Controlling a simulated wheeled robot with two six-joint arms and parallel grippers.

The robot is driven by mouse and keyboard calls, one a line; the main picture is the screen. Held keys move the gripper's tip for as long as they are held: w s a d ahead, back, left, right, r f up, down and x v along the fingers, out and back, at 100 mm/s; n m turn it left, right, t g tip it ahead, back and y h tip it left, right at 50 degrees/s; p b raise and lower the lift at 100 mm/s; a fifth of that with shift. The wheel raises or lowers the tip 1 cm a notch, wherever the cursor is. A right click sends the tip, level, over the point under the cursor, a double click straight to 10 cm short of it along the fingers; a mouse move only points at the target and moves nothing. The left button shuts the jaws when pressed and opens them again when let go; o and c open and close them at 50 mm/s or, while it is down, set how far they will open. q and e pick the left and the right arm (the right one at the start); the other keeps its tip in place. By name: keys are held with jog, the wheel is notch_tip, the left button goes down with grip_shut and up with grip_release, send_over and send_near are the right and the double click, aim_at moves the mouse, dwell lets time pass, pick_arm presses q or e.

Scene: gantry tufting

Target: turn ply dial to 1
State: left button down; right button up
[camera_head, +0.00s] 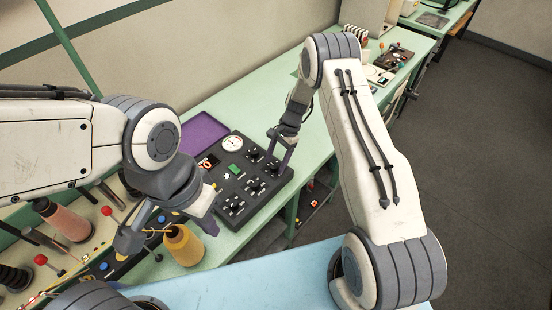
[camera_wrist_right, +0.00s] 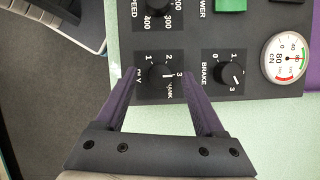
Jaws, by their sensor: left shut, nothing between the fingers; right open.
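The black control panel (camera_head: 218,186) lies on the green bench in the head view. Its ply dial (camera_wrist_right: 160,76), a black knob marked 1, 2 and 3, shows in the right wrist view; its white mark points toward the 3. My right gripper (camera_head: 281,160) is over the panel's far right corner. In the wrist view its purple fingers (camera_wrist_right: 155,98) are open, one on each side of the ply dial; I cannot tell whether they touch it. My left gripper (camera_head: 209,225) is shut and empty near the panel's near left side.
The brake dial (camera_wrist_right: 230,75) sits beside the ply dial, with a round gauge (camera_wrist_right: 287,56) beyond it. The speed dial (camera_wrist_right: 158,22) and green power button (camera_wrist_right: 231,4) are also close. A yellow cone (camera_head: 183,246) stands near my left gripper. A purple tray (camera_head: 203,133) lies behind the panel.

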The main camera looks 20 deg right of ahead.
jog(key=shift+a+f, duration=0.15)
jog(key=shift+f, duration=0.15)
